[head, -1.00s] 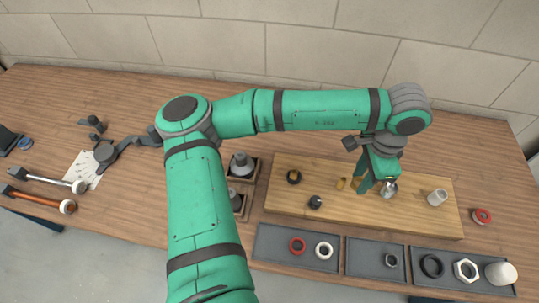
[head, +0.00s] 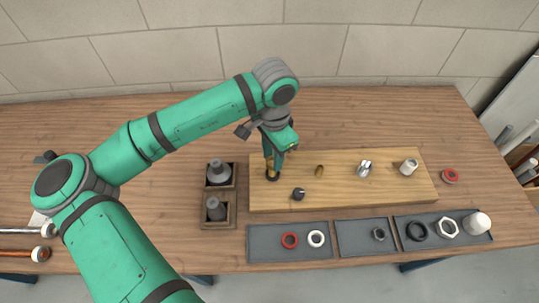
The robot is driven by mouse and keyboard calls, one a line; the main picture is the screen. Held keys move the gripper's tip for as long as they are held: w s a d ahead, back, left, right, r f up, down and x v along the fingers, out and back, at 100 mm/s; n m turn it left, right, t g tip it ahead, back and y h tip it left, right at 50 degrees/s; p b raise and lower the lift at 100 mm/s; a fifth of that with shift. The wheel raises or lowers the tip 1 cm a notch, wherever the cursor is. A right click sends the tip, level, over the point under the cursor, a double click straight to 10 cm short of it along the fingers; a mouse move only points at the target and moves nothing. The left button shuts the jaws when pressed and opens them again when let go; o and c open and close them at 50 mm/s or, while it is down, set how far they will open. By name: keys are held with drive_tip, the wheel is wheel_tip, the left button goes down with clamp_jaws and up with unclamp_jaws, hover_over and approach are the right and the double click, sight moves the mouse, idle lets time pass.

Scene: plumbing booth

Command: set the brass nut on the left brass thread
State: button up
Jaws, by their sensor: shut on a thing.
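My gripper (head: 274,168) points down over the left end of the wooden board. It is shut on a small brass piece, most likely the brass nut (head: 278,171), mostly hidden by the fingers. Directly below is a dark round fitting (head: 272,178), where the left brass thread appears to be; the fingers cover most of it. I cannot tell whether the nut touches the thread. Another brass thread (head: 319,171) stands bare on the board to the right.
The wooden board (head: 340,195) also carries a dark fitting (head: 298,194), a silver fitting (head: 364,169) and a pale cylinder (head: 409,167). Grey trays (head: 265,250) with rings and nuts lie in front. Wooden boxes (head: 219,194) with grey cones stand left.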

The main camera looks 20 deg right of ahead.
drive_tip(key=shift+f, duration=0.1)
drive_tip(key=shift+f, duration=1.75)
drive_tip(key=m, duration=0.5)
drive_tip(key=shift+f+m, duration=0.2)
drive_tip(key=shift+m, duration=0.1)
drive_tip(key=o, duration=2)
drive_tip(key=shift+c, duration=0.2)
